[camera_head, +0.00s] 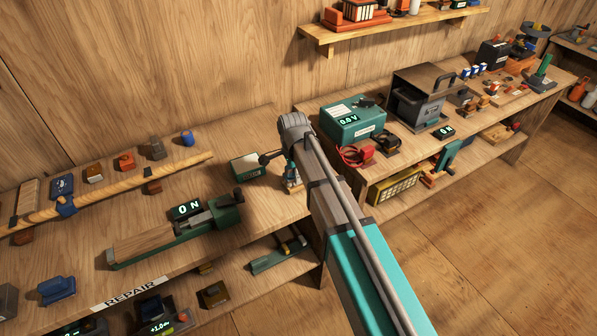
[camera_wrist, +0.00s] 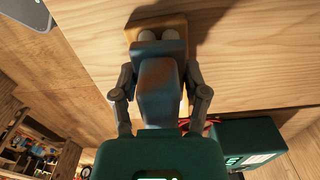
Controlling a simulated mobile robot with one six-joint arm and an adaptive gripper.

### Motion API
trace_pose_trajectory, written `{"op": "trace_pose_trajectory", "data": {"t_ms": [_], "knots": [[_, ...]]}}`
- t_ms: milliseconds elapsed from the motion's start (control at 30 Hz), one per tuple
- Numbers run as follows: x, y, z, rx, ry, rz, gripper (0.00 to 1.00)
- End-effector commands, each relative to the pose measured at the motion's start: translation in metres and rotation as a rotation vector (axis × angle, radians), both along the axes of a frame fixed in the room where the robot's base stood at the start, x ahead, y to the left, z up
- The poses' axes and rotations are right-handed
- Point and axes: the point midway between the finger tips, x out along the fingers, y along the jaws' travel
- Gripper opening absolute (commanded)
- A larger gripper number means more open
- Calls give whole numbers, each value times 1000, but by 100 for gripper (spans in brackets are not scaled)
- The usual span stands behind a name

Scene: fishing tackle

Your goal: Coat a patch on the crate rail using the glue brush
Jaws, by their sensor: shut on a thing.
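My gripper (camera_wrist: 160,98) is shut in the wrist view, its two grey fingers on either side of a dark blue-grey block (camera_wrist: 158,80). I take this block to be the glue brush, but I see no bristles. Its far end is over a small wooden block (camera_wrist: 168,28) with two pale round parts; contact is unclear. I cannot single out the crate rail. A yellow slotted crate (camera_head: 395,187) sits low under the right bench.
A green fixture (camera_head: 222,212) with a wooden piece and a "0 N" display is on the left bench. A teal meter box (camera_head: 352,122) stands right of my arm.

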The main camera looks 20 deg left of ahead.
Motion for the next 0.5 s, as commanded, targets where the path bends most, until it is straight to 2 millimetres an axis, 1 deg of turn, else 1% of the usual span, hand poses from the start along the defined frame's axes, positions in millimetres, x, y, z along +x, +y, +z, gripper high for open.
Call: {"op": "trace_pose_trajectory", "data": {"t_ms": [133,500], "knots": [[-4,4,0,0,0,1,20],[-5,4,1,0,0,0,20]]}}
